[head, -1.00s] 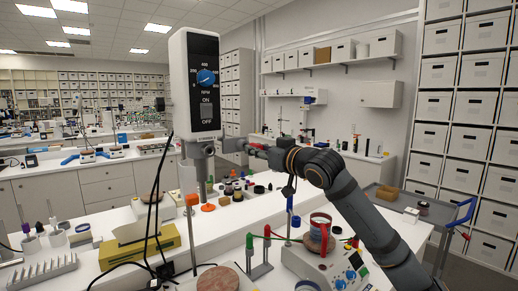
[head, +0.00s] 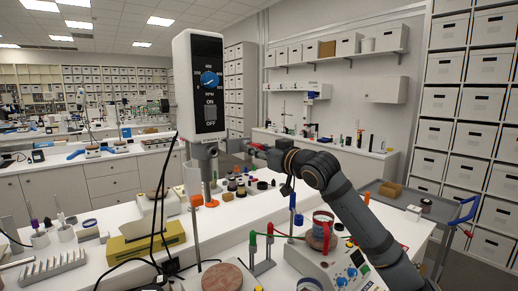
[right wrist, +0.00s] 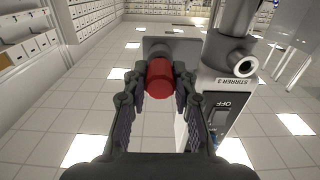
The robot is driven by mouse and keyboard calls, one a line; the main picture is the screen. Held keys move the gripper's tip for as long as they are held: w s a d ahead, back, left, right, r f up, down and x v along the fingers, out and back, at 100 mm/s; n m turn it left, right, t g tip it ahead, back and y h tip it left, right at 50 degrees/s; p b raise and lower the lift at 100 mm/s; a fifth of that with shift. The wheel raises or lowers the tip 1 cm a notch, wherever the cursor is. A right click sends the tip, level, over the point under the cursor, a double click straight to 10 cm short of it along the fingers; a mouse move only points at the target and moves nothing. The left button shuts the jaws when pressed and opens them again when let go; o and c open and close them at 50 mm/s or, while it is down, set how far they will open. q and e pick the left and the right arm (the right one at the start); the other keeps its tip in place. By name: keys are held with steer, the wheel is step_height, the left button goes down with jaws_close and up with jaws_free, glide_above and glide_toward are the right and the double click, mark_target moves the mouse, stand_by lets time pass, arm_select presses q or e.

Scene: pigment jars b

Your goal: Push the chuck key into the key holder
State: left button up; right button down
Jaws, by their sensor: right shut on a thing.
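My right gripper (head: 252,147) is beside the overhead stirrer (head: 205,85), level with the stirrer's lower end. In the right wrist view the fingers (right wrist: 159,92) are shut on the red grip of the chuck key (right wrist: 159,77). My left gripper is not in view.
The stirrer's housing (right wrist: 208,100) stands close on the right in the wrist view. Below in the head view are pigment jars (head: 245,185), a yellow box (head: 145,245), a hotplate with a red-banded vessel (head: 322,236), and dark cables hanging before the stirrer.

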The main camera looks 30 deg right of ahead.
steer(key=shift+w+p, duration=0.2)
steer(key=shift+p, duration=0.1)
steer(key=c, duration=1)
jaws_free()
step_height(320, 180, up, 10)
